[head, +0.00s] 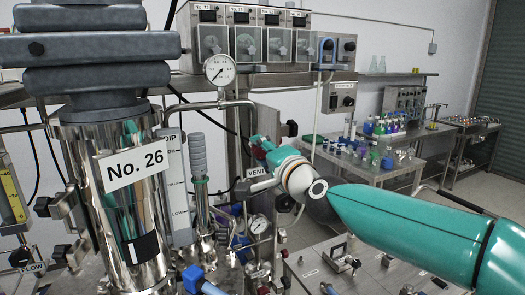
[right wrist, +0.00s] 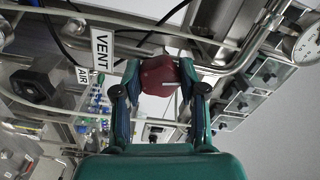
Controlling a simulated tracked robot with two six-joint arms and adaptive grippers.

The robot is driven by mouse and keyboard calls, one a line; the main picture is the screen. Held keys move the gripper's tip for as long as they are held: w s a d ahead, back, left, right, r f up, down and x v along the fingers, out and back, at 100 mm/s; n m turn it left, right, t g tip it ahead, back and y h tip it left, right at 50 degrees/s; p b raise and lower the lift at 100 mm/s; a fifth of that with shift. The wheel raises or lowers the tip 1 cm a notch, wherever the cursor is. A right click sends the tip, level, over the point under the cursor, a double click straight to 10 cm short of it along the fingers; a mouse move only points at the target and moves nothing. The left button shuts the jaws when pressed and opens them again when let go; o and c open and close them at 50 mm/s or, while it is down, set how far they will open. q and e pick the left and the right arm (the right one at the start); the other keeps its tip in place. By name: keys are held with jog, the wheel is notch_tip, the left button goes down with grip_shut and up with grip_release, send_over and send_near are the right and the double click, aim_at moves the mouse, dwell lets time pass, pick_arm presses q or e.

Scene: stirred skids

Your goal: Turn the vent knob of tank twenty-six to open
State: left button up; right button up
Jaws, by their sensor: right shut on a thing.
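Tank twenty-six (head: 120,190) is a shiny steel cylinder at the left of the head view, with a "No. 26" label (head: 134,165). In the right wrist view a dark red vent knob (right wrist: 157,76) sits between my right gripper's fingers, next to the "VENT" tag (right wrist: 102,52). A short pale mark shows on the knob; I cannot tell which setting it marks. My right gripper (head: 262,150) is shut on the knob, beside the "VENT" tag (head: 257,172) in the head view. There the gripper and wrist mostly hide the knob. My left gripper is not in view.
A pressure gauge (head: 220,69) and pipes stand close above and left of my right gripper. Several control boxes (head: 252,40) hang above. A side table (head: 370,165) with coloured bottles stands at the back right.

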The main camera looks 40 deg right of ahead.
jog(key=shift+w+a+f+n, duration=0.1)
jog(key=shift+f+n, duration=0.3)
jog(key=shift+n, duration=0.3)
jog(key=o, duration=1)
jog(key=shift+o, duration=0.7)
jog(key=shift+r, duration=0.15)
jog(key=shift+s+r, duration=0.1)
jog(key=shift+s, duration=0.1)
jog(key=shift+s, duration=0.2)
jog(key=v, duration=1.1)
jog(key=shift+s, duration=0.15)
